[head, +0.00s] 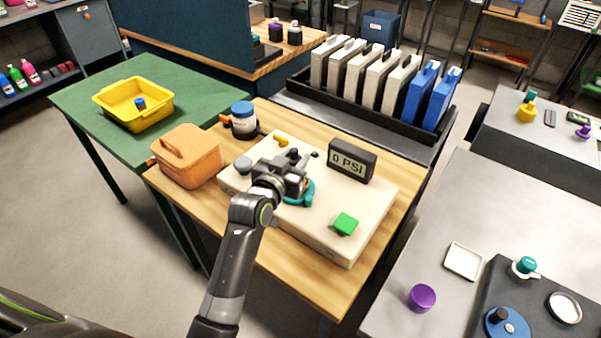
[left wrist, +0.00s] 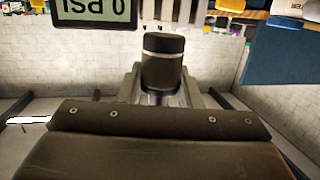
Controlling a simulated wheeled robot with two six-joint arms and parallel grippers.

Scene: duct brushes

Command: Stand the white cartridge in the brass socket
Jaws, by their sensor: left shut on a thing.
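My left gripper (head: 294,172) is over the middle of the cream base plate (head: 335,248) on the wooden table. It is shut on a dark cylinder (left wrist: 163,68) with a black top and a pale band, which stands up between the fingers in the left wrist view. I cannot make out a clearly white cartridge, nor a brass socket; the gripper and wrist hide part of the plate. A teal ring-like part (head: 307,194) shows partly just beside the gripper. My right gripper is not in view.
On the plate are a green button (head: 345,223), a yellow part (head: 282,140) and a display (head: 351,161) reading 0 PSI. An orange case (head: 186,160) and a blue-lidded jar (head: 243,119) stand to the left. A black rack (head: 402,119) of upright cases is behind.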

